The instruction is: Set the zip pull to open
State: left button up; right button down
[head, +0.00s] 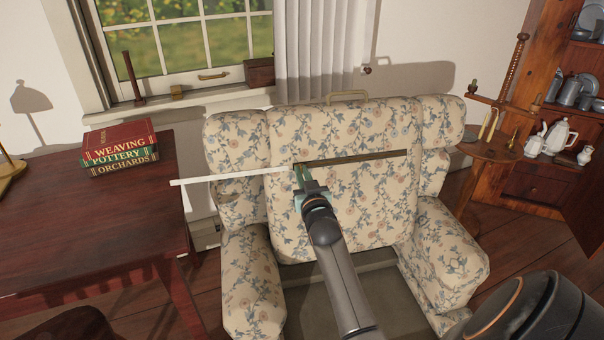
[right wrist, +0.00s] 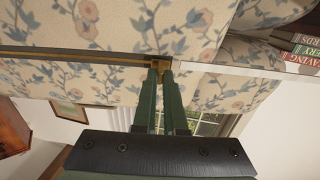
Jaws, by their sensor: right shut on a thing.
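The zip runs as a long thin strip across the front of the floral armchair's (head: 345,120) back. Its left stretch is a white strip (head: 225,178) reaching past the chair's left side; its right stretch is a dark brown strip (head: 360,157). The small brassy zip pull (right wrist: 160,66) sits where the two stretches meet. My right gripper (head: 301,172) is shut on the pull, its green fingers (right wrist: 167,78) on either side of it. The fingers partly hide the pull in the head view. My left gripper is not in view.
A dark red table (head: 80,220) with stacked books (head: 120,147) stands at the left. A small round wooden table (head: 490,150) is right of the chair, by a cabinet (head: 535,180) with pewter and white pots. A window (head: 190,45) is behind.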

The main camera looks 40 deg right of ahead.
jog(key=shift+w+a+r, duration=0.15)
jog(key=shift+a, duration=0.05)
jog(key=c, duration=1.1)
grip_release()
jog(key=shift+o, duration=0.7)
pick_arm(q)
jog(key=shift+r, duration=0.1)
